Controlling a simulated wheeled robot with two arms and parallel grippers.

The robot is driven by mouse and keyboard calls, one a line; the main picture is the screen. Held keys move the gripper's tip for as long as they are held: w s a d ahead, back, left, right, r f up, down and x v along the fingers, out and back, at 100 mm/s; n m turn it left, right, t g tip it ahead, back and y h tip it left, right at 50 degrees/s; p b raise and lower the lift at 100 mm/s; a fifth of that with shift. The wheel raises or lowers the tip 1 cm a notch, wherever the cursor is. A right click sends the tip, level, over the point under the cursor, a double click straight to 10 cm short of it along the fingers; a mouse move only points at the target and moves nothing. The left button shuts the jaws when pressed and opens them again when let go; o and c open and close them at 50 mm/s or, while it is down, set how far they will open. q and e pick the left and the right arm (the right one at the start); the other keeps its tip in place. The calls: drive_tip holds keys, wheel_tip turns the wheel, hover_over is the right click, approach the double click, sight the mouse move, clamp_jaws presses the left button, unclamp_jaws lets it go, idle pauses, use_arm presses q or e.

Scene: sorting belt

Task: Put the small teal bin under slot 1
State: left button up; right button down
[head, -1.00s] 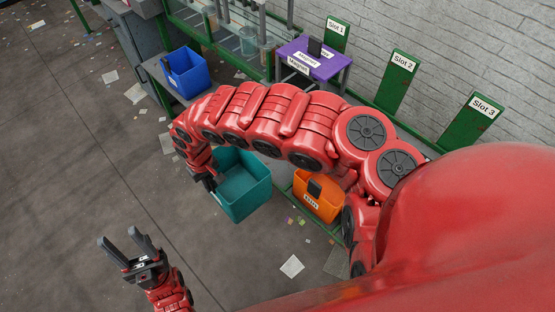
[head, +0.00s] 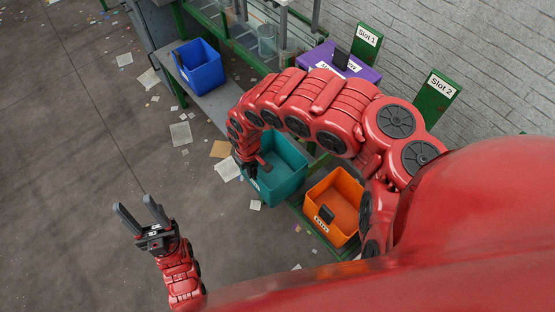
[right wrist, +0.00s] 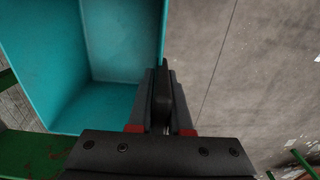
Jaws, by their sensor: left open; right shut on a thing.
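The teal bin (head: 284,177) hangs from my right gripper (head: 248,170), left of the orange bin in the head view. My right gripper is shut on the bin's near-left wall. In the right wrist view the bin (right wrist: 95,50) fills the upper left, looks empty inside, and its wall runs between the fingers (right wrist: 162,95). The slot 1 sign (head: 367,39) is a green board at the upper right, behind the purple bin. My left gripper (head: 142,218) is open and empty over the floor at the lower left. My right arm hides part of the bench.
A blue bin (head: 199,66) stands on the grey bench at the upper left. A purple bin (head: 362,74) stands below slot 1. An orange bin (head: 337,202) sits right of the teal bin. The slot 2 sign (head: 437,92) is further right. Paper scraps litter the floor.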

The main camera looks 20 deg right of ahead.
drive_tip(key=w+d+f, duration=0.3)
drive_tip(key=d+f, duration=0.1)
drive_tip(key=d, duration=0.5)
drive_tip(key=shift+w+f+p, duration=0.15)
drive_tip(key=shift+f+p, duration=0.1)
drive_tip(key=shift+p, duration=0.05)
drive_tip(key=shift+f, duration=0.15)
drive_tip(key=c, duration=0.8)
unclamp_jaws()
drive_tip(key=shift+c, duration=0.2)
